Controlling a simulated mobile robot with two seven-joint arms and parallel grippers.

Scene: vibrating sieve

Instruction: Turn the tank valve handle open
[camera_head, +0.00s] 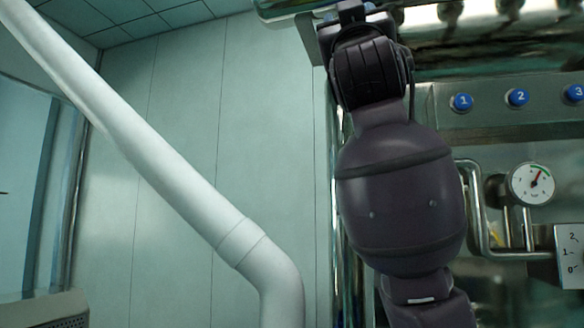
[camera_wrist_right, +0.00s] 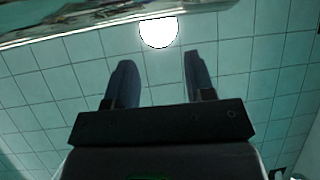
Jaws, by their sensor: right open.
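I cannot make out the tank valve handle in either view. My right gripper (camera_wrist_right: 158,62) is open in the right wrist view, its two dark fingers apart with nothing between them. My left gripper is not in view.
A panel with blue numbered knobs (camera_head: 517,97), a round pressure gauge (camera_head: 532,184) and a numbered dial plate (camera_head: 571,256) are at the right. A bent metal pipe (camera_head: 476,205) is beside my arm. A thick white pipe (camera_head: 180,180) crosses the left, before a pale wall.

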